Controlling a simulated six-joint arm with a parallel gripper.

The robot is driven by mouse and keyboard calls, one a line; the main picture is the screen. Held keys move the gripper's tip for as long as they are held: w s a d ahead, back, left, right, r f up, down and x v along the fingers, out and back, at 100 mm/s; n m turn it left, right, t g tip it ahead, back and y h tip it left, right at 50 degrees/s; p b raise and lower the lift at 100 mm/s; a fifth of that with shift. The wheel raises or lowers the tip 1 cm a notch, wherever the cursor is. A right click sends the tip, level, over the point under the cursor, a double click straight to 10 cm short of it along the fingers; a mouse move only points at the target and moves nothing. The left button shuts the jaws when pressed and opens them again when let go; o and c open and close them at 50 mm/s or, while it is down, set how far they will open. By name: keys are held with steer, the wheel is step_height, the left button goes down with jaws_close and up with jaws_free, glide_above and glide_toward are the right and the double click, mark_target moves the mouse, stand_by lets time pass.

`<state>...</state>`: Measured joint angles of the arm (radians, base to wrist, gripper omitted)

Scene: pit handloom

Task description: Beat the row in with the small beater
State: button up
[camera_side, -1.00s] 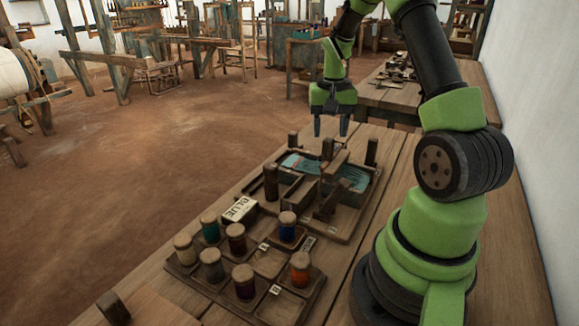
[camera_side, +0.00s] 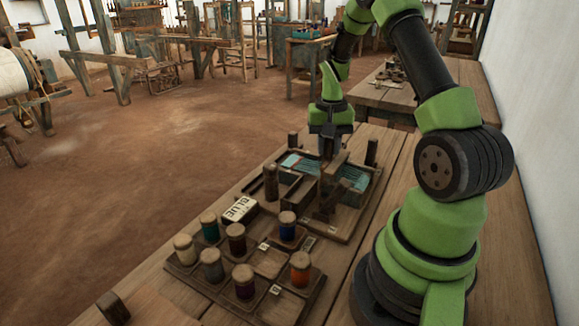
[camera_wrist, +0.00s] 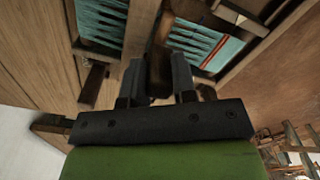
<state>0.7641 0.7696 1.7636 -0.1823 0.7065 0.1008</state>
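The small beater (camera_side: 335,172) is a wooden piece with an upright dark post, standing across the small loom frame (camera_side: 355,217). Turquoise weaving (camera_side: 354,178) shows on both sides of it, and also in the wrist view (camera_wrist: 203,45) with a red line near one edge. My gripper (camera_side: 327,150) points down over the loom at the post. In the wrist view its two fingers (camera_wrist: 158,75) stand close on either side of the dark post and look shut on it. The fingertips' contact is partly hidden.
A tray (camera_side: 190,283) with several thread spools stands in front of the loom. Upright dark pegs (camera_side: 371,152) stand around the loom. The table right of the loom is clear up to my base.

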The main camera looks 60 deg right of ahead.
steer(key=shift+c, duration=0.8)
steer(key=w, duration=0.7)
steer(key=shift+w, duration=0.35)
steer(key=shift+o, duration=1.2)
steer(key=shift+w, duration=0.35)
steer(key=shift+r, duration=0.1)
